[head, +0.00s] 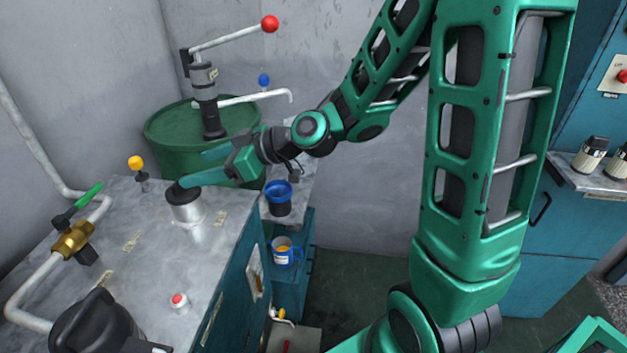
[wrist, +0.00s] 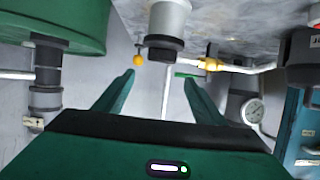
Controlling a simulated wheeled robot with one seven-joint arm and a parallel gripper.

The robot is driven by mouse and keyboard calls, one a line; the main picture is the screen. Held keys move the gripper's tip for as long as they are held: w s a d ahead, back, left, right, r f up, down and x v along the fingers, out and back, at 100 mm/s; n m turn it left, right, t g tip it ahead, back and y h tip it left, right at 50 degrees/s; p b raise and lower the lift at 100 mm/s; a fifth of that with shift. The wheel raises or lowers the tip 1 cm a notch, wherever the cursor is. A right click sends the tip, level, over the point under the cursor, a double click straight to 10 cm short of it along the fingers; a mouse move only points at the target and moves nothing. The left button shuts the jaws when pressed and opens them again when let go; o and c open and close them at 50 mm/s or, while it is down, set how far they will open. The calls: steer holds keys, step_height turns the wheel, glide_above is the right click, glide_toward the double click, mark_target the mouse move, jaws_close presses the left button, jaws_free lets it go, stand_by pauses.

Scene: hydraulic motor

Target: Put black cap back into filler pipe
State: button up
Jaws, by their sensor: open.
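The filler pipe (head: 187,211) is a short light metal stub on the grey tank top. The black cap (head: 180,196) sits at its mouth; I cannot tell how deeply it is seated. In the wrist view, which looks upside down, the pipe (wrist: 171,17) hangs from the top with the cap (wrist: 163,42) at its lower end. My gripper (head: 192,177) is at the pipe's top in the head view, and its fingers partly hide the cap. In the wrist view my gripper (wrist: 159,78) is open and empty, with the cap beyond the fingertips, apart from both fingers.
A green drum (head: 165,130) with a hand pump (head: 207,95) stands behind my gripper. A yellow-knobbed fitting (head: 136,163) and a brass valve (head: 73,239) with a green handle are on the left. A blue funnel (head: 279,192) and mug (head: 285,255) are to the right.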

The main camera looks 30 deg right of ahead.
steer(key=s+d+f+m+g+h, duration=0.2)
steer(key=s+d+f+m+h, duration=0.3)
steer(key=d, duration=0.6)
steer(key=s+d+f+m+g+h, duration=0.1)
steer(key=s+d+m+g+h, duration=0.2)
steer(key=s+d, duration=0.65)
steer(key=s+d+r+m+g+h, duration=0.2)
steer(key=s+d+m, duration=0.6)
steer(key=s+d, duration=0.4)
steer(key=s+g, duration=0.1)
steer(key=s, duration=0.2)
steer(key=shift+m+g+h, duration=0.3)
steer(key=shift+m, duration=0.1)
steer(key=shift+d, duration=0.1)
